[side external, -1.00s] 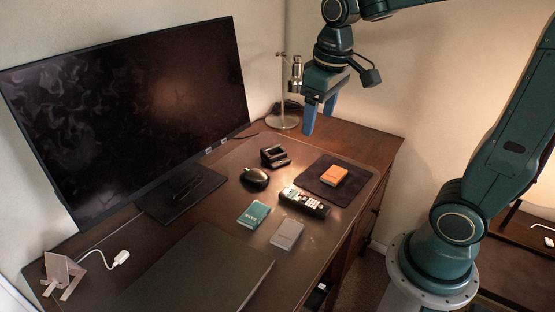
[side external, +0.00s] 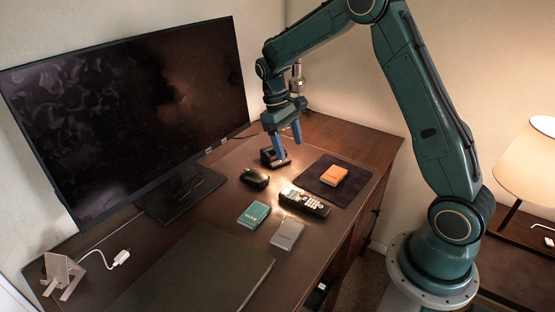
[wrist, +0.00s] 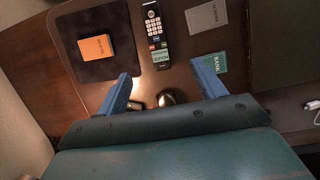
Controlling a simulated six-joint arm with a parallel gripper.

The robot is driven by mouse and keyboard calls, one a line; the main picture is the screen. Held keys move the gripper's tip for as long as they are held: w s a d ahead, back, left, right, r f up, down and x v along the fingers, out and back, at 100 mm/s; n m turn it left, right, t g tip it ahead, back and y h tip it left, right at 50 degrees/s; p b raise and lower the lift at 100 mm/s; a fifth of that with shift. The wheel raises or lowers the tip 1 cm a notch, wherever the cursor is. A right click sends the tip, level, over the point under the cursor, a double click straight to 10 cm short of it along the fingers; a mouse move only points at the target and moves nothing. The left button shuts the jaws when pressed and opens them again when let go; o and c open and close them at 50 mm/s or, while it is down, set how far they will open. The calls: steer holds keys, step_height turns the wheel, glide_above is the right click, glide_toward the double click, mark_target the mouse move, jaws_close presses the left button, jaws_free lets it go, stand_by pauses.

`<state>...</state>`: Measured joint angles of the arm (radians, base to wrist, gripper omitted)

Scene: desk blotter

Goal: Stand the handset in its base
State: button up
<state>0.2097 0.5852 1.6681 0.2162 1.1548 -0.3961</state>
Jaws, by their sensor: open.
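The handset (side external: 304,203), dark with light keys, lies flat on the blotter. It also shows in the wrist view (wrist: 152,32), beyond my fingertips. Its small black base (side external: 268,157) stands further back on the desk, behind the mouse, partly hidden by my finger. My gripper (side external: 288,148) is open and empty with blue fingers pointing down. It is over or just beside the base; I cannot tell whether it touches it. In the wrist view the fingers (wrist: 163,82) are spread wide, with nothing held; the base is mostly hidden there.
An orange box (side external: 334,175) lies on a dark mat (side external: 317,187) at the right. A teal box (side external: 253,215) and a grey box (side external: 287,234) lie in front. A large monitor (side external: 130,110) stands at the left.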

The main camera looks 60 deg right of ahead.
step_height(320, 180, down, 6)
steer(key=w+d+g, duration=0.1)
steer(key=d, duration=0.1)
glide_above(301, 198)
steer(key=w, duration=0.2)
step_height(301, 198, down, 7)
steer(key=shift+d+f, duration=0.1)
steer(key=shift+f, duration=0.3)
steer(key=shift+s, duration=0.1)
steer(key=shift+x, duration=2.6)
steer(key=shift+a, duration=0.25)
